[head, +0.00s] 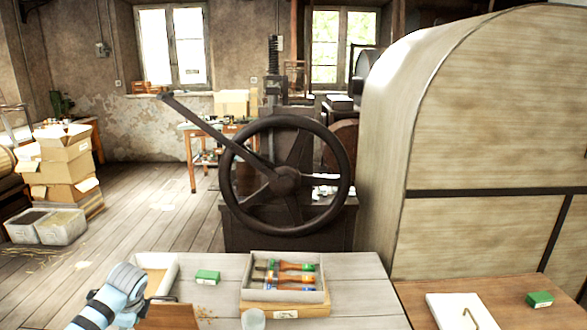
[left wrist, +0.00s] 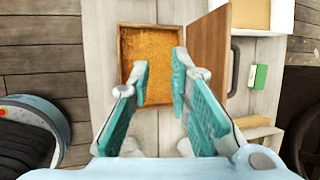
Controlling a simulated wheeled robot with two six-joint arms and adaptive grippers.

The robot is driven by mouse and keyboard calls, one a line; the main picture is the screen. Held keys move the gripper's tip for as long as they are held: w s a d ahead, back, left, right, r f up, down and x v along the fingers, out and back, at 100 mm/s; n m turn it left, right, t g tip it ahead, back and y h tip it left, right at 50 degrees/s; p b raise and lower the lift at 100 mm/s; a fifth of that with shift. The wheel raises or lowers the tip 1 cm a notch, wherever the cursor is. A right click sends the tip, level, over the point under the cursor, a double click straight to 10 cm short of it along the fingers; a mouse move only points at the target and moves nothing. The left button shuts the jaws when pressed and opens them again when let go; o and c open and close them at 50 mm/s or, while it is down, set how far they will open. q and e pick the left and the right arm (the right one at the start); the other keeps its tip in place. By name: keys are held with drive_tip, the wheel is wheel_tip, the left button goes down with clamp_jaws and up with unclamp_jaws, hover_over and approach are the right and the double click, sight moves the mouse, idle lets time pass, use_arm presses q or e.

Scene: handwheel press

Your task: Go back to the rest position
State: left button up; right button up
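My left arm shows at the lower left of the head view; its gripper (left wrist: 160,72) shows in the left wrist view. It is open and empty, its two teal fingers apart above a wooden box (left wrist: 124,55) with a golden-brown inside. The box's brown lid (left wrist: 208,50) stands open on the right; it also shows in the head view (head: 168,317). The handwheel press stands beyond the table, with a dark spoked wheel (head: 285,174) and a long lever (head: 210,128) pointing up and left. My right gripper is in neither view.
On the table (head: 365,277) are a white bin (head: 170,277), a green box (head: 207,277), a tray (head: 285,296) of colourful-handled tools and a cup (head: 253,320). A large beige cabinet (head: 480,120) blocks the right. Cardboard boxes (head: 63,165) stand left on open plank floor.

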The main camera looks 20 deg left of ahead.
use_arm(q)
drive_tip(key=s+d+f+n+h, duration=0.1)
drive_tip(key=s+d+f, duration=0.1)
drive_tip(key=d+f, duration=0.35)
drive_tip(key=s+d+f+n+t, duration=0.1)
drive_tip(key=d+f, duration=0.1)
drive_tip(key=d, duration=0.6)
drive_tip(key=s+d+f+n+h, duration=0.1)
drive_tip(key=s+d+f, duration=0.1)
drive_tip(key=d+f, duration=0.35)
drive_tip(key=s+d+r+n+t+h, duration=0.1)
drive_tip(key=s+d+r+n, duration=0.1)
drive_tip(key=s+d+n, duration=0.45)
drive_tip(key=s+d+r+n+h, duration=0.15)
drive_tip(key=s+d, duration=0.25)
drive_tip(key=d, duration=0.6)
wheel_tip(320, 180, down, 20)
drive_tip(key=s+a+r+n, duration=0.1)
drive_tip(key=s+a, duration=0.1)
drive_tip(key=s+f+g, duration=0.2)
drive_tip(key=s+f, duration=1)
drive_tip(key=s, duration=0.2)
drive_tip(key=shift+a+f, duration=0.15)
drive_tip(key=shift+f, duration=0.1)
